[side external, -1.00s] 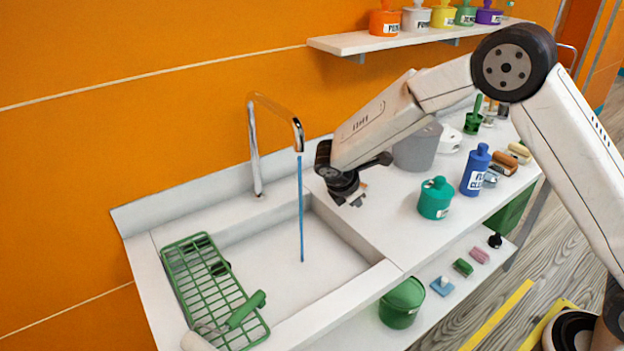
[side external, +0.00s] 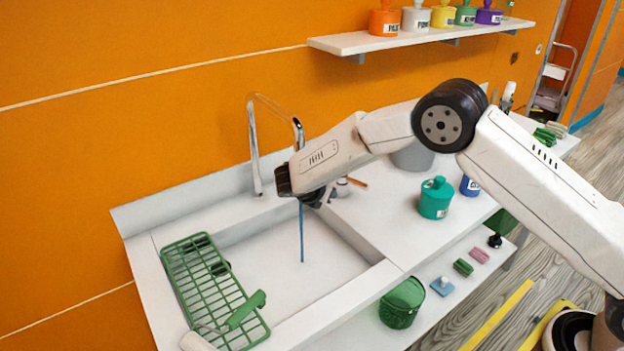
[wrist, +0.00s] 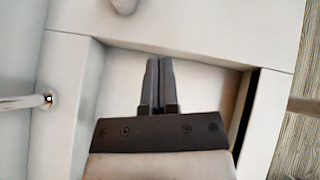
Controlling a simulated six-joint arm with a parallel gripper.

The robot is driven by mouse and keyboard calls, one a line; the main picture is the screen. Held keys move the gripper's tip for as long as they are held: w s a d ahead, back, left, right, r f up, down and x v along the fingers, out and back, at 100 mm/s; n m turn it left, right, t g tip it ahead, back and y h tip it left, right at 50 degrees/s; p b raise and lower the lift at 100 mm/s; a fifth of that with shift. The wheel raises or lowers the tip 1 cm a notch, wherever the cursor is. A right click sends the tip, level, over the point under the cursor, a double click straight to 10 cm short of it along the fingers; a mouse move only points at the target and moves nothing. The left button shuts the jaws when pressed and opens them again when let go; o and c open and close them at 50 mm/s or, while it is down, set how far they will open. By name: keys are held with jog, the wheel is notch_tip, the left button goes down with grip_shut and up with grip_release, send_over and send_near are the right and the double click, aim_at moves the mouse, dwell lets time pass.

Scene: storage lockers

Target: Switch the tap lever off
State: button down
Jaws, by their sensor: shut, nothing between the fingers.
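The chrome tap (side external: 254,150) arches over the sink at the back. A thin blue water stream (side external: 301,240) runs down into the sink basin (side external: 265,260). A small pale fitting with an orange bar (side external: 357,182) stands on the counter right of the basin; it may be the tap lever, but I cannot tell. My gripper (side external: 315,198) is shut and empty, left of this fitting and in front of the upper water stream. In the wrist view my shut fingers (wrist: 157,85) point over the basin. A metal tube (wrist: 25,102), likely the tap, shows at the left there.
A green rack (side external: 205,285) lies across the sink's left side with a green-handled tool on it. A teal pot (side external: 436,198) and a blue bottle (side external: 470,185) stand on the right counter. A shelf (side external: 400,38) with several labelled pots hangs above.

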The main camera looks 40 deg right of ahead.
aim_at(354, 182)
jog(key=shift+d+f, duration=0.1)
jog(key=x, duration=0.9)
jog(key=shift+d+f, duration=0.1)
jog(key=d, duration=0.1)
jog(key=w+d, duration=0.1)
jog(key=shift+d, duration=0.4)
jog(key=shift+w+d+r, duration=0.15)
jog(key=shift+d+r, duration=0.1)
jog(key=shift+d, duration=0.4)
